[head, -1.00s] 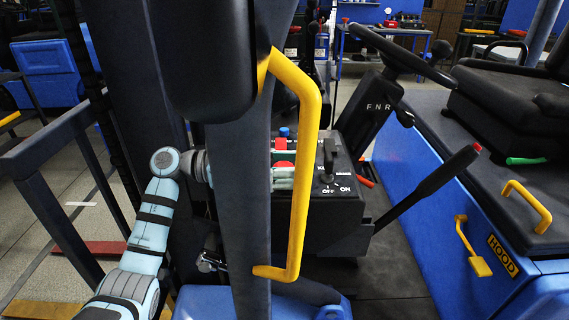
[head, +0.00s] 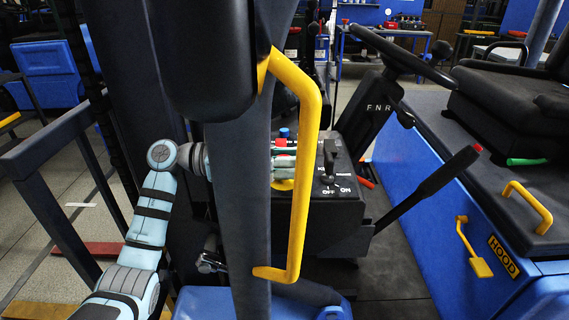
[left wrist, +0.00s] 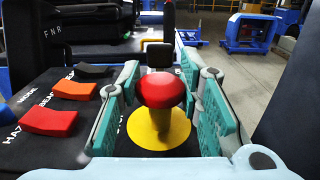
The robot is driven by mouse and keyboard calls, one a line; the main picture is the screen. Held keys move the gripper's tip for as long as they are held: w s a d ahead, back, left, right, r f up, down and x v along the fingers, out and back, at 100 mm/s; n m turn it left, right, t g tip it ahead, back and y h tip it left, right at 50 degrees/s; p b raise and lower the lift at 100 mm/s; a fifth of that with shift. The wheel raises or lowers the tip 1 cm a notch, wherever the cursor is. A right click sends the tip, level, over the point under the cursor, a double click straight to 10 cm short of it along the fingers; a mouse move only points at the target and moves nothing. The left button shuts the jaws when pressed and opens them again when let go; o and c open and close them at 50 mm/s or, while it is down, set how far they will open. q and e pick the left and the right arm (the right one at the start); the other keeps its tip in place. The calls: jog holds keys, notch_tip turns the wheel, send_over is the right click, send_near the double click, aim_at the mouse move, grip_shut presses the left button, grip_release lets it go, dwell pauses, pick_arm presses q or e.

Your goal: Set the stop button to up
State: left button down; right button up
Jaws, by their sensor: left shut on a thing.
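The stop button (left wrist: 164,90) is a red mushroom cap on a yellow stem, in the middle of the left wrist view. It stands raised above a round yellow plate (left wrist: 158,130). My left gripper (left wrist: 165,108) has one teal-padded finger on each side of the button and is shut on it. In the head view the left gripper (head: 284,160) is over the black control box (head: 332,210), partly hidden by the dark post and yellow handle. Part of the yellow plate (head: 284,185) shows below the fingers there. My right gripper is in neither view.
A black selector lever (head: 330,160) marked OFF and ON stands right of the button. Red, orange and dark rocker switches (left wrist: 75,90) lie left of it in the wrist view. The yellow grab handle (head: 307,170) and dark post (head: 240,200) stand close in front.

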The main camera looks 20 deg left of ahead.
pick_arm(q)
jog(key=shift+r, duration=0.25)
jog(key=c, duration=1.2)
grip_release()
jog(key=shift+o, duration=0.2)
jog(key=shift+f, duration=0.1)
jog(key=shift+a, duration=0.35)
jog(key=v, duration=1.1)
jog(key=shift+a, duration=0.15)
jog(key=shift+s, duration=0.1)
jog(key=shift+f, duration=0.1)
